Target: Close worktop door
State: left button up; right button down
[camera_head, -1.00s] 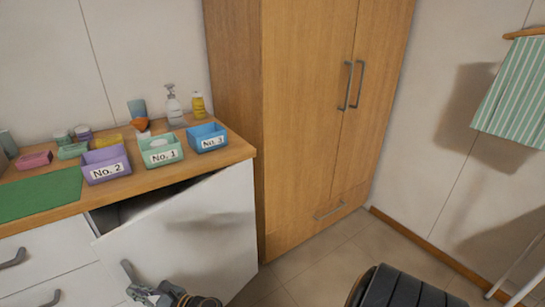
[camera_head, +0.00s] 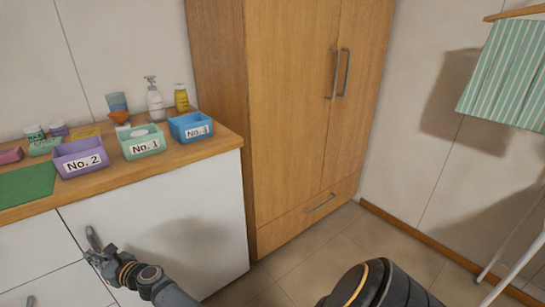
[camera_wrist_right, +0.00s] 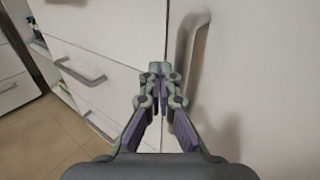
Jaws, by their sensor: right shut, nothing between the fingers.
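The white worktop door (camera_head: 190,225) sits under the right part of the wooden worktop (camera_head: 130,175). Its top edge runs along the worktop's underside, and no dark gap shows there. My right gripper (camera_head: 98,256) is at the door's left side, by the vertical handle (camera_head: 91,238). In the right wrist view, the shut, empty right gripper (camera_wrist_right: 160,70) is just left of the handle (camera_wrist_right: 188,55), close to the seam between door (camera_wrist_right: 255,70) and drawers. I cannot tell whether the fingertips touch the door. My left gripper is not in view.
White drawers (camera_wrist_right: 95,50) with grey handles lie left of the door. Bins marked No. 2 (camera_head: 82,158), No. 1 (camera_head: 142,142) and No. 3 (camera_head: 190,128) stand on the worktop. A wooden wardrobe (camera_head: 290,110) stands right of the cabinet. Floor (camera_head: 300,265) shows in front of it.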

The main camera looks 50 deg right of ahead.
jog(key=shift+d+r, duration=0.1)
jog(key=shift+d, duration=0.05)
dwell(0.4)
jog(key=v, duration=1.2)
jog(key=s+f+n+g, duration=0.25)
jog(key=f+n, duration=0.25)
jog(key=f, duration=0.3)
jog(key=s+f+n+g, duration=0.2)
jog(key=s+f+n, duration=0.15)
jog(key=f, duration=0.35)
jog(key=s+d+f+n+g+h, duration=0.2)
jog(key=s+d+f+n+g, duration=0.15)
jog(key=s+f+n, duration=0.5)
jog(key=s+d+f+n+g+h, duration=0.1)
jog(key=s+d+f+n+g, duration=0.4)
jog(key=s+f, duration=0.65)
jog(key=s+d+f+n+g+h, duration=0.1)
jog(key=s+d+f+n+h, duration=0.15)
jog(key=s+f+n, duration=0.35)
jog(key=s+d+f+n+g+h, duration=0.1)
jog(key=s+d+f+n, duration=0.25)
jog(key=s, duration=0.35)
pick_arm(q)
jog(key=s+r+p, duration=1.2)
jog(key=p, duration=0.8)
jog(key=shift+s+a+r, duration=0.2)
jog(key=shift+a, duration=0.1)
pick_arm(e)
jog(key=s+d+r+n+g, duration=0.1)
jog(key=s+r, duration=1.2)
